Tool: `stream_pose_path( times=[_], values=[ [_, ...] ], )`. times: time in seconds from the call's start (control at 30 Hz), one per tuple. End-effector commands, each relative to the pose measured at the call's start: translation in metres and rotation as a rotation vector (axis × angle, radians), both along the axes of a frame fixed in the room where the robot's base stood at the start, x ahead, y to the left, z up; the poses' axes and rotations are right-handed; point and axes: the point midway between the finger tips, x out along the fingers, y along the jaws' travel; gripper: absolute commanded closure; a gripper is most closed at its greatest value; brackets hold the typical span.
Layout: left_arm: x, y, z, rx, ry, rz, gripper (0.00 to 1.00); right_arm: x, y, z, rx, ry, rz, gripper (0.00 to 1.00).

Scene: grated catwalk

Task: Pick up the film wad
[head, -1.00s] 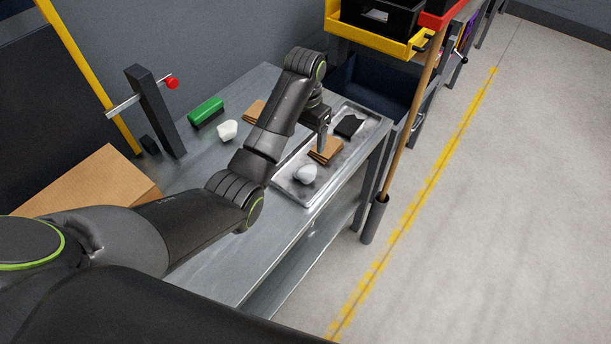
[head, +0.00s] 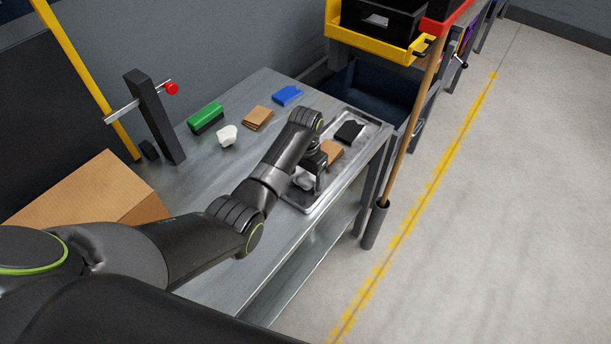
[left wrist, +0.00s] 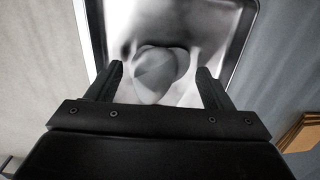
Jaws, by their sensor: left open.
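A pale, crumpled film wad (head: 302,181) lies in the metal tray (head: 313,208) on the bench, partly hidden by my left gripper (head: 317,182). In the left wrist view the wad (left wrist: 155,74) appears as a smooth grey-white lump between the two fingers of my left gripper (left wrist: 160,72), with gaps on both sides. The left gripper is open and points down over the tray. A second white lump (head: 228,135) sits on the bench beside the green block. My right gripper is not in view.
The tray also holds brown pieces (head: 332,151) and a black piece (head: 349,131). On the bench are a green block (head: 206,117), a brown stack (head: 257,117) and a blue piece (head: 288,95). A post with a red knob (head: 172,88) stands behind. A broom handle (head: 408,130) rises at right.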

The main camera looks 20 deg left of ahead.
Motion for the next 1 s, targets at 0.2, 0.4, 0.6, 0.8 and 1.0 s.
stream_pose_path(
  times=[0.2, 0.4, 0.6, 0.8, 1.0],
  values=[
    [-0.0001, -0.0001, -0.0026, 0.000, 0.000, 0.000, 0.26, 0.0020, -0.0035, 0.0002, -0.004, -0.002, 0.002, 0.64],
    [-0.0001, -0.0001, -0.0024, 0.000, 0.000, 0.000, 0.46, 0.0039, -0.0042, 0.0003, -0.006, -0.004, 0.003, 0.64],
    [-0.0001, -0.0001, -0.0022, 0.000, 0.000, 0.000, 0.72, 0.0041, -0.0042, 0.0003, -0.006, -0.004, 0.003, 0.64],
    [0.0000, 0.0000, -0.0021, 0.000, 0.000, 0.000, 0.72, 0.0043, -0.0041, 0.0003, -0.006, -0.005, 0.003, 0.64],
    [0.0009, 0.0000, 0.0066, 0.000, -0.003, 0.000, 0.72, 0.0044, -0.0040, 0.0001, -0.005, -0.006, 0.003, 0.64]
  ],
)
